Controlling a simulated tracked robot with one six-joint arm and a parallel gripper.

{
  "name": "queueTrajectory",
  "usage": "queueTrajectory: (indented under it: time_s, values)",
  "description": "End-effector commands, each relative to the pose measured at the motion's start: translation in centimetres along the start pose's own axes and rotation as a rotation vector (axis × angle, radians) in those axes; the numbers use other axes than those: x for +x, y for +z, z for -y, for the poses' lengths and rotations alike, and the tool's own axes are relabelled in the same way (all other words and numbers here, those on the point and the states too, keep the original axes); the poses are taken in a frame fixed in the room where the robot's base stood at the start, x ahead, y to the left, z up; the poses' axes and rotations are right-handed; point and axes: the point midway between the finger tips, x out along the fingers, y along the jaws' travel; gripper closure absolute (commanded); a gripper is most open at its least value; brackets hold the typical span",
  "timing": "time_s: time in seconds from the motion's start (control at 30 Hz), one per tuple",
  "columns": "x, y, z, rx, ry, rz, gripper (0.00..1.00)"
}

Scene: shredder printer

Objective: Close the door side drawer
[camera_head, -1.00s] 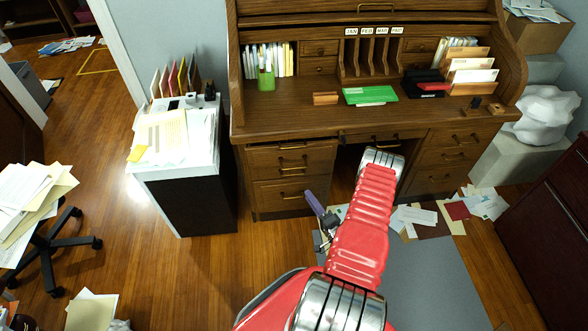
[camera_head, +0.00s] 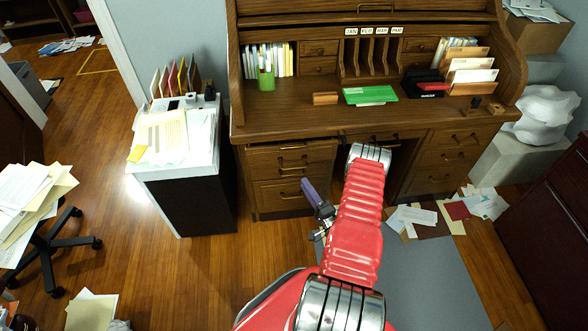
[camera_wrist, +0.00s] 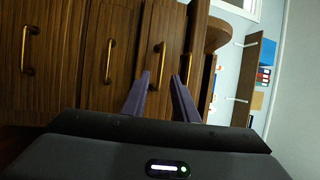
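The wooden rolltop desk (camera_head: 370,118) has a stack of drawers at its left, on the doorway side. The top left drawer (camera_head: 320,154) stands slightly out, with a dark opening along its upper edge and a brass handle. In the wrist view, turned sideways, drawer fronts fill the left half, and the drawer front (camera_wrist: 168,42) with its brass handle lies just beyond my fingertips. My gripper (camera_wrist: 160,80) has two purple fingers spread apart with nothing between them. In the head view my gripper (camera_head: 308,186) is low before the left drawers, partly hidden by my red arm.
A white-topped cabinet (camera_head: 180,160) with papers stands left of the desk. An office chair (camera_head: 50,225) stacked with papers is at far left. Papers (camera_head: 415,216) lie on the floor at right. Wood floor between chair and desk is mostly clear.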

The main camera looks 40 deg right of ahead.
Motion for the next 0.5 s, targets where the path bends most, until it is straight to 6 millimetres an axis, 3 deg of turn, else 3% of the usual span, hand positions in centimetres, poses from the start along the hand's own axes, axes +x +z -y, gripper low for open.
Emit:
queueTrajectory:
  time_s: [0.5]
  values:
    - [8.0, 0.1, 0.1, -0.002, -0.001, 0.003, 0.73]
